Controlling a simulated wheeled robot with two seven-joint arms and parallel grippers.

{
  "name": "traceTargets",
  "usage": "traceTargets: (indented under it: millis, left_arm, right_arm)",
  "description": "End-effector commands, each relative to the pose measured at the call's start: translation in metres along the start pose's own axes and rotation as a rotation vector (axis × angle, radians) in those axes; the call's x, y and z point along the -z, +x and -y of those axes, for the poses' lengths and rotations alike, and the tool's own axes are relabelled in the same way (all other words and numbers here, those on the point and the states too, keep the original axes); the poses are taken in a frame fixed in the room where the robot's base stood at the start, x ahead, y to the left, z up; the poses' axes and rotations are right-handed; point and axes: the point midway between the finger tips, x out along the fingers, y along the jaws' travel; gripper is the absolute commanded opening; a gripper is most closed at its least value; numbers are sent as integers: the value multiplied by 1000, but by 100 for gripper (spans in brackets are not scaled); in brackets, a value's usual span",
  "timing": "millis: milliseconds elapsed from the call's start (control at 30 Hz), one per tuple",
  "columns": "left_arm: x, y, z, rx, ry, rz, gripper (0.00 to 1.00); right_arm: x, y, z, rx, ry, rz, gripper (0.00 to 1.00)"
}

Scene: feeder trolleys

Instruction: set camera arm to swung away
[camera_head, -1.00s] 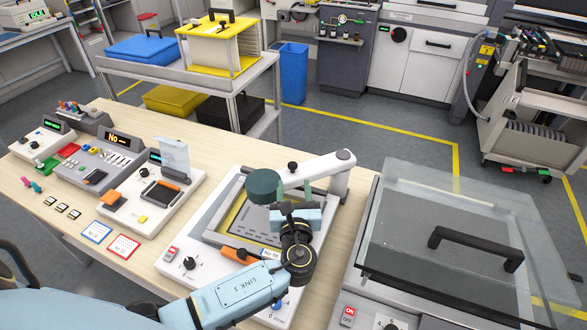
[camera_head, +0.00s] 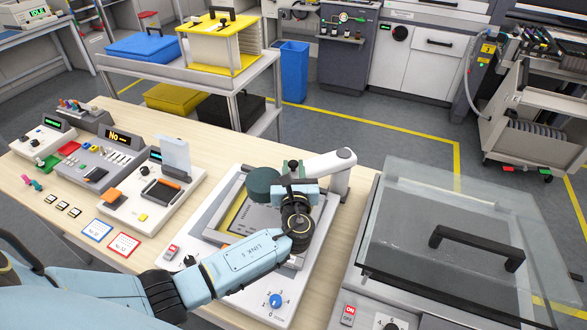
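The camera arm (camera_head: 328,165) is a white arm on a post at the back right of a white station on the bench. It reaches left over the station's framed plate. Its dark green cylindrical camera head (camera_head: 263,182) hangs over the plate. A small knob stands on the arm, partly hidden by my gripper. My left gripper (camera_head: 293,169) reaches up to the arm at this knob, right of the camera head. Its fingertips are small and partly hidden, so I cannot tell whether they grip the knob. My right gripper is out of view.
A glass-lidded unit (camera_head: 450,220) with a black handle stands close on the right. A device with an upright clear plate (camera_head: 174,152) stands on the left. A blue dial (camera_head: 275,301) is at the station's front. Two cards (camera_head: 124,244) lie on bare bench.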

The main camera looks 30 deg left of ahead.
Motion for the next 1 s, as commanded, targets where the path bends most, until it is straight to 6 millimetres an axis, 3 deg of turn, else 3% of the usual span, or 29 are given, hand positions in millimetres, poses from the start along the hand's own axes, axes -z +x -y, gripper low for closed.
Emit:
traceTargets:
  millis: [133, 567, 767, 1000]
  left_arm:
    - [0, 0, 0, 0, 0, 0, 0]
    - [0, 7, -4, 44, 3, 1, 0]
    - [0, 25, -13, 155, 5, 4, 0]
    - [3, 58, -22, 350, 5, 6, 0]
  right_arm:
    - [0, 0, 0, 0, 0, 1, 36]
    - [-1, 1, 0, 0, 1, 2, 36]
    - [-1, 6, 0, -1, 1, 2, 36]
    - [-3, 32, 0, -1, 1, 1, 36]
